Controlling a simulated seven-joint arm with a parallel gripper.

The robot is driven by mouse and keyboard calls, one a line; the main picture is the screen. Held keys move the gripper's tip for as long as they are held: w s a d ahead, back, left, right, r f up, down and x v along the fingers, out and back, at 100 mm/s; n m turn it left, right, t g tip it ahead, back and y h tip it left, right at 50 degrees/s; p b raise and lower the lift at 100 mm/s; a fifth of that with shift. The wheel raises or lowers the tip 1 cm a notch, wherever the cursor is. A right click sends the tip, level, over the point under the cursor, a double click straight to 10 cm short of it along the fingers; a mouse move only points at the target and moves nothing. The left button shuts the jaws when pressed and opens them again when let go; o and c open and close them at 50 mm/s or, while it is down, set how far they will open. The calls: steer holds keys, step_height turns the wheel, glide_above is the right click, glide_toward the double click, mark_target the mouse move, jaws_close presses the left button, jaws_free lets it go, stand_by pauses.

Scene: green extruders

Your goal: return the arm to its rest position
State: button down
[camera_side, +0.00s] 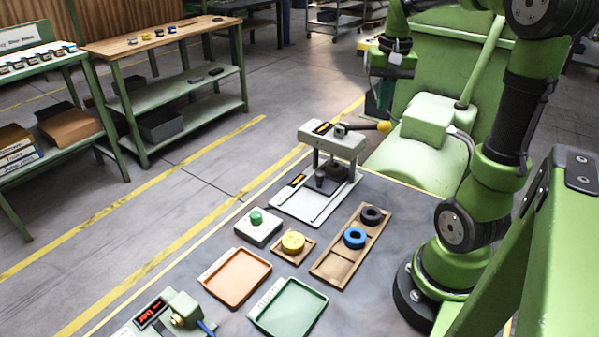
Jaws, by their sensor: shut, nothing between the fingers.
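My gripper (384,98) hangs at the top centre-right, high behind the table's far side, in front of a green machine. It is small and dark here, and its fingers look shut with nothing held. My arm rises from its base at the right of the table and bends over at the top of the view. The gripper is well apart from the press (332,142) and from everything on the table.
On the table (372,292) are a wooden tray (338,268) with a black and a blue ring, a yellow ring (293,242) on a pad, a green button box (257,228), an orange tray (236,277), a green tray (289,307) and a display unit (153,314).

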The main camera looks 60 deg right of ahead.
steer(key=s+a+n+t+y, duration=0.1)
steer(key=a+n+t, duration=0.5)
steer(key=a, duration=1.9)
steer(key=shift+f+n+y, duration=0.2)
steer(key=shift+n+y, duration=0.5)
steer(key=shift+n, duration=0.1)
